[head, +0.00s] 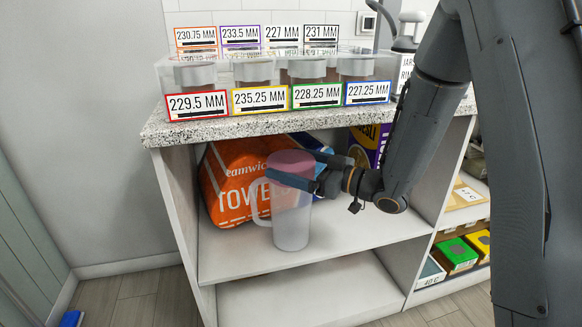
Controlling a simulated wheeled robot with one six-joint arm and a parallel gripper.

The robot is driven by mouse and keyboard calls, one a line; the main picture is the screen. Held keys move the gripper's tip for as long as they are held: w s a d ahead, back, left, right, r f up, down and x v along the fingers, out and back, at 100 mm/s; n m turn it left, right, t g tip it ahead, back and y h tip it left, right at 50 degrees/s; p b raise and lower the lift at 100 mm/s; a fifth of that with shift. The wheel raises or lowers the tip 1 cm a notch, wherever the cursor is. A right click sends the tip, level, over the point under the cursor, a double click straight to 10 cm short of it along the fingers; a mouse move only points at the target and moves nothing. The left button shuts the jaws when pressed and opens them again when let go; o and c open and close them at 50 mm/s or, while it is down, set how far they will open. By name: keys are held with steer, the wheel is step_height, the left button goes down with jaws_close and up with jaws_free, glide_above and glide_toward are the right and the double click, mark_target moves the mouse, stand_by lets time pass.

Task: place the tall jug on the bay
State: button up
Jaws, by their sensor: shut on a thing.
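The tall jug (291,222) is translucent white with a pinkish-red lid and a handle on its left side. It is upright at the front of the upper shelf bay (235,262) under the counter. My gripper (292,180) reaches in from the right and is shut on the jug's upper part, just below the lid. The fingers cover part of the jug there. I cannot tell whether its base touches the shelf board or hangs just above it.
An orange towel pack (232,190) stands behind the jug, and a purple and yellow package (368,143) stands behind my arm. Labelled clear containers (255,70) line the granite counter (215,127) above. The lower shelf (310,295) looks empty. Small boxes (456,254) sit at right.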

steer(key=shift+f, duration=0.15)
steer(key=o, duration=1.5)
steer(key=shift+o, duration=0.2)
steer(key=shift+d, duration=0.1)
steer(key=p+v, duration=0.1)
steer(key=v, duration=1)
steer(key=shift+s+d+p, duration=0.2)
steer(key=shift+d+p, duration=0.1)
steer(key=shift+p, duration=0.05)
